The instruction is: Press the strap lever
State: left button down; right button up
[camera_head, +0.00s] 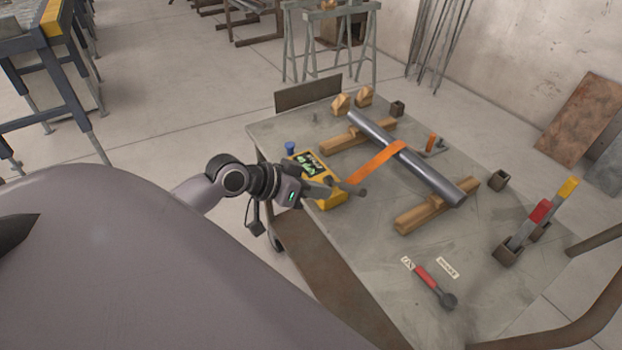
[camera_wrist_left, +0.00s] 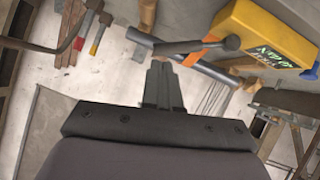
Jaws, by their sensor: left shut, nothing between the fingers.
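A yellow box (camera_head: 325,195) with a dark printed top stands on the metal table's left side; it also shows in the left wrist view (camera_wrist_left: 262,35). An orange strap (camera_head: 375,163) runs from it over a grey tube (camera_head: 410,158). A dark strap lever (camera_wrist_left: 180,47) sticks out from the box's strap side in the wrist view; its rounded end (camera_head: 361,191) shows in the head view. My left gripper (camera_wrist_left: 160,66) is shut and empty, its tips close to the lever; I cannot tell whether they touch. My right gripper is not in view.
The tube rests on two wooden supports (camera_head: 420,208). A red-handled wrench (camera_head: 434,286) lies at the table's front. A blue knob (camera_head: 291,147) is near the left edge. Bare table (camera_head: 365,245) lies before the box.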

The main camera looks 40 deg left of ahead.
pick_arm(q)
jog(key=shift+v, duration=0.8)
jog(key=shift+d, duration=0.1)
jog(key=s+d+f+y, duration=0.1)
jog(key=s+d+f, duration=0.4)
jog(key=s+f, duration=0.2)
jog(key=s+d+f+y, duration=0.2)
jog(key=s+d+f, duration=0.4)
jog(key=f, duration=0.4)
jog(key=shift+s, duration=0.45)
jog(key=shift+r, duration=0.1)
dwell(1.7)
